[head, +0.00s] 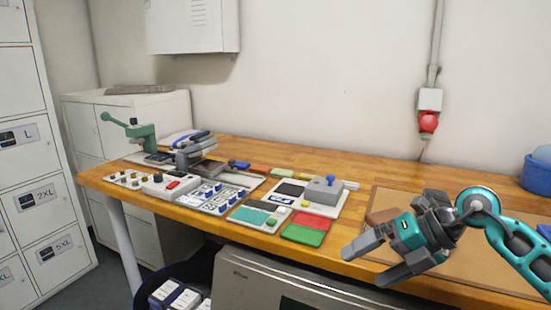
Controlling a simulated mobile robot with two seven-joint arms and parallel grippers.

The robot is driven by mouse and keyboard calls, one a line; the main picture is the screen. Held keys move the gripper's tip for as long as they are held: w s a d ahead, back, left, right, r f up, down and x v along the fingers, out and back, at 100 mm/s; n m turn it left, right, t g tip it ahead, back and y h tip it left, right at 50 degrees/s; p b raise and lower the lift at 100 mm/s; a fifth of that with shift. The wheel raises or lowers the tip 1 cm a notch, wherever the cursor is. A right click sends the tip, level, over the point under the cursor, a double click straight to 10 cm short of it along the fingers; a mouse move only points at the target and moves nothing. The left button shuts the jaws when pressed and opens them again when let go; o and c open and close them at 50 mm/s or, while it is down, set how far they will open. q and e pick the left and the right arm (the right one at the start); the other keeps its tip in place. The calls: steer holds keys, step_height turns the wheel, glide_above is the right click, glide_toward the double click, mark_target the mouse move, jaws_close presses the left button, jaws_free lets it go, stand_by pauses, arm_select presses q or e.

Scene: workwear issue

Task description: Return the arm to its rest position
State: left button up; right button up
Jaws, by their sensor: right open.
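My right gripper (366,262) is at the right, in front of and above the table's front edge. Its two grey fingers are spread apart with nothing between them, pointing left. The teal and grey right arm (520,248) comes in from the right edge. My left gripper does not show.
The wooden table (370,172) carries a green hand press (142,134), a panel of blue knobs (215,197), a red pad (312,221), a green pad (302,236) and a grey box with a blue knob (325,190). A brown mat (390,195) lies behind my gripper. Lockers (35,160) stand left.

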steer(key=s+a+m+t+y, duration=0.3)
steer(key=s+a+m+y, duration=0.1)
steer(key=a+y, duration=0.55)
steer(key=s+d+f+m+t+h, duration=0.25)
steer(key=f+m+h, duration=0.3)
steer(key=m, duration=0.35)
steer(key=s+d+f+m+t+h+p, duration=0.1)
steer(key=d+f+m+t+h, duration=0.2)
steer(key=f+m, duration=0.45)
steer(key=s+d+f+m+t+h, duration=0.25)
steer(key=f+m+h, duration=0.3)
steer(key=m, duration=0.35)
steer(key=s+f+m+g+h, duration=0.2)
steer(key=s+f+m+g, duration=0.1)
steer(key=s+f, duration=0.4)
steer(key=shift+s+a, duration=0.25)
steer(key=shift+a, duration=0.1)
